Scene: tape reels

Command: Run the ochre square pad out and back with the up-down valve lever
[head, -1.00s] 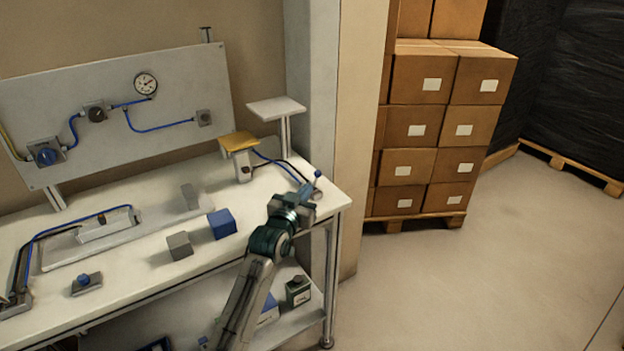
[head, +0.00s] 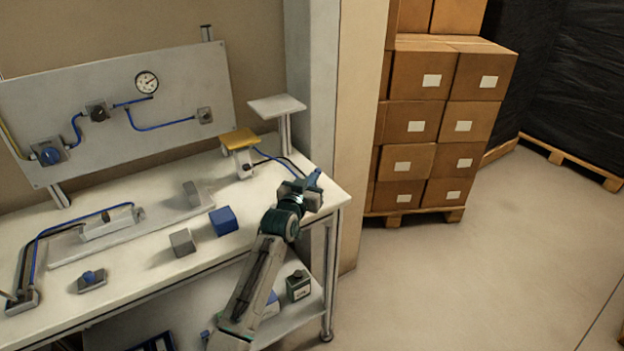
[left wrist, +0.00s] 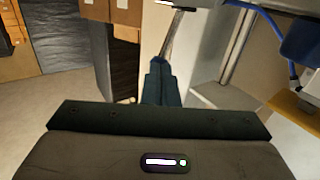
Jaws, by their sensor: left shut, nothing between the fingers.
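The ochre square pad (head: 238,138) sits on top of a short pale stand at the back of the workbench. An ochre edge also shows at the right in the left wrist view (left wrist: 296,110). My left gripper (head: 312,179) is at the bench's right end, right of the pad and nearer to me. Its fingers are together and empty in the left wrist view (left wrist: 161,84). The valve lever stands in this same spot but is mostly covered by the gripper; I cannot tell whether they touch. My right gripper is out of view.
A blue block (head: 223,220) and a grey block (head: 182,243) lie on the bench (head: 140,275). A pale plate on a post (head: 277,106) stands behind the pad. Stacked boxes (head: 420,120) stand at right, with free floor before them.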

